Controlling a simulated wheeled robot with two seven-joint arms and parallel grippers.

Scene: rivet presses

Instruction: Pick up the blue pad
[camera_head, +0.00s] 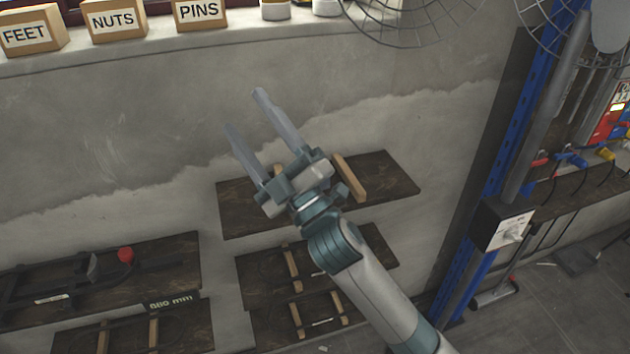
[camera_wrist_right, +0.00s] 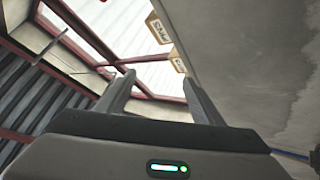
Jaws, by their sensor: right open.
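I cannot make out a blue pad in either view. My right gripper (camera_head: 245,110) is raised in front of the grey wall in the head view. Its two fingers point up and to the left, spread apart with nothing between them. The right wrist view shows the same open fingers (camera_wrist_right: 158,78) pointing up towards a window. My left gripper is in neither view.
Cartons labelled FEET (camera_head: 28,32), NUTS (camera_head: 117,20) and PINS (camera_head: 200,12) stand on a ledge (camera_head: 130,50). A dark wall shelf (camera_head: 395,180) is behind my right wrist, with more shelves below. A blue post (camera_head: 535,95) and wire fan guards are at right.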

